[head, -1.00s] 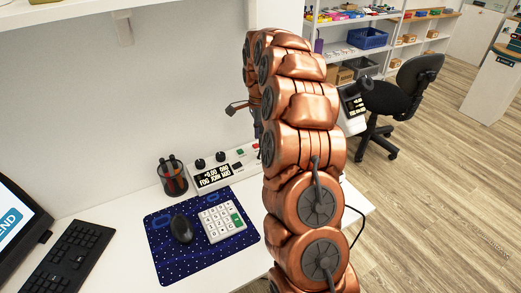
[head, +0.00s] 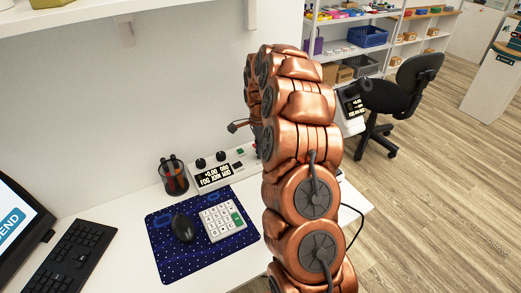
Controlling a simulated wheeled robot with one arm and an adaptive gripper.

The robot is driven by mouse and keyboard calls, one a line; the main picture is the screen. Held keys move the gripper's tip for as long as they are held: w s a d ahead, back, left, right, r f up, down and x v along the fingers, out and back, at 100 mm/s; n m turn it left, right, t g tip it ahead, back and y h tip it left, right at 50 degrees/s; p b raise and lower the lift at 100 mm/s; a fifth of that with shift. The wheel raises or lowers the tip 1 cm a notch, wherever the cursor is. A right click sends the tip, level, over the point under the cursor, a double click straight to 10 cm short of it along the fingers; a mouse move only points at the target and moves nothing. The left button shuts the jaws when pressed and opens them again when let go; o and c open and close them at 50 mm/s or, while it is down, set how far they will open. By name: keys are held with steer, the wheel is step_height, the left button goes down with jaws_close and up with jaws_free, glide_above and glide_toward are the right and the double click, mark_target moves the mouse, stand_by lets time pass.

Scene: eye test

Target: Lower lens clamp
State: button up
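A white instrument (head: 352,108) with a dark display stands at the right end of the desk, partly hidden behind my copper-coloured arm. A dark part shows at its top, but I cannot make out a lens clamp. A white control box (head: 212,176) with two black knobs and lit text sits against the wall, left of my arm. My gripper (head: 238,126) pokes out left of the arm, above the box's right end. Most of it is hidden by the arm, and its opening cannot be seen.
A blue mat (head: 215,248) holds a black mouse (head: 183,228) and a white keypad (head: 222,220). A pen cup (head: 173,177) stands beside the control box. A keyboard (head: 75,258) and a monitor (head: 18,228) are at left. A black chair (head: 405,95) stands beyond the desk.

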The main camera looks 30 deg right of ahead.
jaws_close()
steer(key=shift+d+y, duration=0.25)
steer(key=shift+y, duration=0.45)
steer(key=o, duration=0.5)
jaws_free()
steer(key=shift+o, duration=0.2)
step_height(320, 180, up, 12)
steer(key=d, duration=0.1)
steer(key=shift+w+d+f, duration=0.15)
steer(key=shift+w+d, duration=0.1)
steer(key=shift+d, duration=0.1)
